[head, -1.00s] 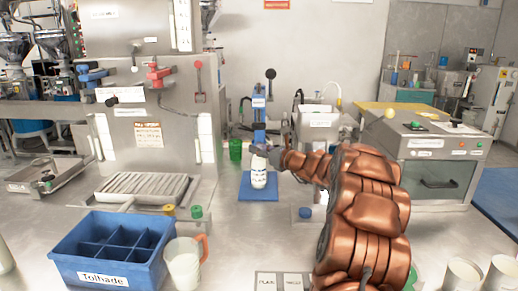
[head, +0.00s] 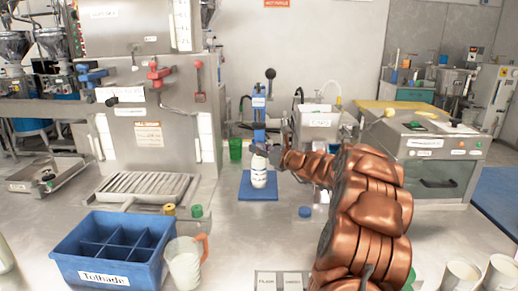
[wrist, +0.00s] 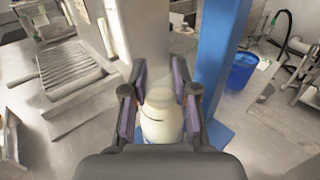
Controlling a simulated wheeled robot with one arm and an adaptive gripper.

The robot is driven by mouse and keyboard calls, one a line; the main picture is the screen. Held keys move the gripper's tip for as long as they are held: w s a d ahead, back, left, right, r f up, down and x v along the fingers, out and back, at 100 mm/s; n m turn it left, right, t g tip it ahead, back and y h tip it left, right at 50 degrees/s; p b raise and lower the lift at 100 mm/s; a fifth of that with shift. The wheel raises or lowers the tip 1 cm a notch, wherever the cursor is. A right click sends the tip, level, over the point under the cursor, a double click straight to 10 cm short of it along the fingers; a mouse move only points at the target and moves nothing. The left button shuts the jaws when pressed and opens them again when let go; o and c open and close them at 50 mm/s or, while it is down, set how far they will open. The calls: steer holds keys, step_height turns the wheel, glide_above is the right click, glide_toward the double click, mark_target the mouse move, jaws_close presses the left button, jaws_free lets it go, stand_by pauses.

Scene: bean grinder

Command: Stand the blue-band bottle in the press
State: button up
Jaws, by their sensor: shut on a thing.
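A white bottle (head: 258,174) with dark markings is upright at the press, in front of its blue column (head: 259,118) and over its blue base plate (head: 246,194). I cannot tell whether its bottom touches the plate. My gripper (head: 262,151) is shut on the upper part of the bottle, coming from the right. In the wrist view the pale bottle (wrist: 160,122) sits between my two fingers, with the blue column (wrist: 217,65) just to the right. The band's colour is not clear.
A blue divided crate (head: 75,262) and a clear jug with an orange handle (head: 184,264) stand at front left. A green cup (head: 235,149) is behind the press on the left. White cups (head: 461,275) are at front right.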

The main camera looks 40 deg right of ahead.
steer(key=o, duration=1)
steer(key=shift+s, duration=0.1)
steer(key=v, duration=1.1)
steer(key=shift+s, duration=0.4)
